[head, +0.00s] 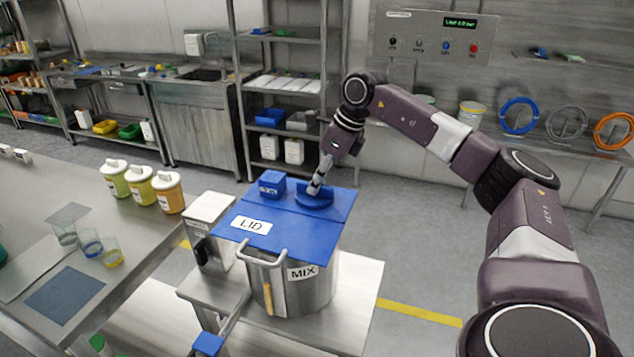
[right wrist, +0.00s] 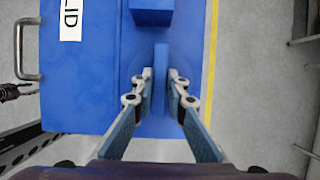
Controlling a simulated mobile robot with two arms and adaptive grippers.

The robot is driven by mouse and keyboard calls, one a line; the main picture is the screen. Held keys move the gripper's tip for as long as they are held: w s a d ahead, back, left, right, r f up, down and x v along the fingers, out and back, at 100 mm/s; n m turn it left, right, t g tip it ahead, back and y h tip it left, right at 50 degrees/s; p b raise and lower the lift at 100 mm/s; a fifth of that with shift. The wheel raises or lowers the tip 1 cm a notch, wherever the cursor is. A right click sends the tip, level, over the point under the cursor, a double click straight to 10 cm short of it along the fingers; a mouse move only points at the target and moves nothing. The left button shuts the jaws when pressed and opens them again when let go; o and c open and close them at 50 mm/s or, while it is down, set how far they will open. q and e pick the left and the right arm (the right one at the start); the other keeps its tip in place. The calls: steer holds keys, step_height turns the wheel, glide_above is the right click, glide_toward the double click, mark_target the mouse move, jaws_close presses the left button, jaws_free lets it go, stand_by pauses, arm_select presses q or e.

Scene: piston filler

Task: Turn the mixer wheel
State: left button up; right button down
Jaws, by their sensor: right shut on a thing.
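The blue mixer wheel (head: 318,204) lies flat on the blue lid (head: 290,232) of the steel pot marked MIX (head: 312,290). My right gripper (head: 314,188) reaches down onto the wheel from above. In the right wrist view the wheel's raised blue bar (right wrist: 160,70) stands between the two fingers of my right gripper (right wrist: 160,84), which is shut on it. The gripper hides part of the wheel in the head view.
A blue block (head: 271,183) stands on the lid beside the wheel. A steel handle (head: 263,255) sticks out at the pot's front. A worktable (head: 120,255) with jars and cups is on the left. Shelves (head: 290,85) and a control panel (head: 435,37) stand behind. Open floor lies right.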

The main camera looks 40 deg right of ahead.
steer(key=shift+m, duration=0.3)
